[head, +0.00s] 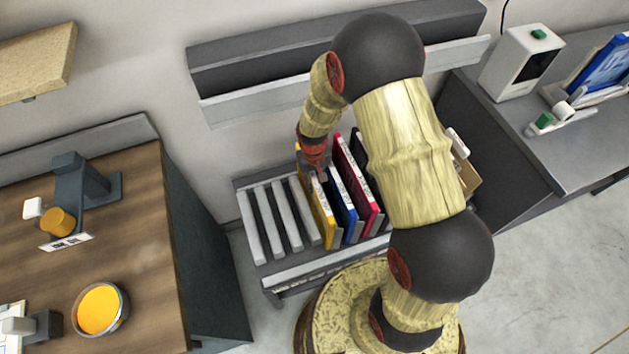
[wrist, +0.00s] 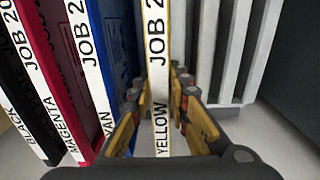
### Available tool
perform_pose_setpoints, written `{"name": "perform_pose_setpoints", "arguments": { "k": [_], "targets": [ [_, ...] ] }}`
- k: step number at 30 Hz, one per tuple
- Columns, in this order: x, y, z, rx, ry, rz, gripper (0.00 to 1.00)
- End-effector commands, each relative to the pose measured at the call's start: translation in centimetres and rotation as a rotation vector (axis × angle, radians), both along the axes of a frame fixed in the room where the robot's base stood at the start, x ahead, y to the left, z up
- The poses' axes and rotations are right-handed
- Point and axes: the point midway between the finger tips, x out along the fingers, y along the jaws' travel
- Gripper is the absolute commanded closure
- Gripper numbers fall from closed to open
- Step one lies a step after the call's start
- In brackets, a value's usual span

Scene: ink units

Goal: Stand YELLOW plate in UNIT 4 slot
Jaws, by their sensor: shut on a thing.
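The yellow plate (head: 322,216) stands upright in the slotted rack (head: 262,276), left of the cyan plate in the head view. In the wrist view its white spine (wrist: 157,75) reads "JOB 2" and "YELLOW". My gripper (wrist: 158,104) is shut on the yellow plate, with a finger on each side of the spine. In the head view my gripper (head: 318,172) is at the plate's upper part and partly covers it. The plate's lower edge is hidden, so I cannot tell whether it touches the rack floor. No UNIT 4 marking is readable.
The cyan (head: 343,214), magenta (head: 357,186) and black (wrist: 27,100) plates stand close beside the yellow one. Several empty slots between grey dividers (head: 268,220) lie on its other side. A wooden-topped bench (head: 140,240) stands left; a grey counter (head: 585,150) stands right.

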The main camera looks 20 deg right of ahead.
Motion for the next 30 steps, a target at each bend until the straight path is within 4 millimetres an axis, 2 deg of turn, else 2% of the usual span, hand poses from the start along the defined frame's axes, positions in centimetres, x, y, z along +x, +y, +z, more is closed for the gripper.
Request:
{"name": "perform_pose_setpoints", "arguments": {
  "k": [28,29,30],
  "targets": [
    [-0.03,0.00,-0.73,0.000,0.000,0.000,1.00],
    [-0.04,0.00,-0.74,0.000,0.001,0.000,0.81],
    [-0.05,0.00,-0.75,0.000,0.001,0.000,0.79]
  ]
}}
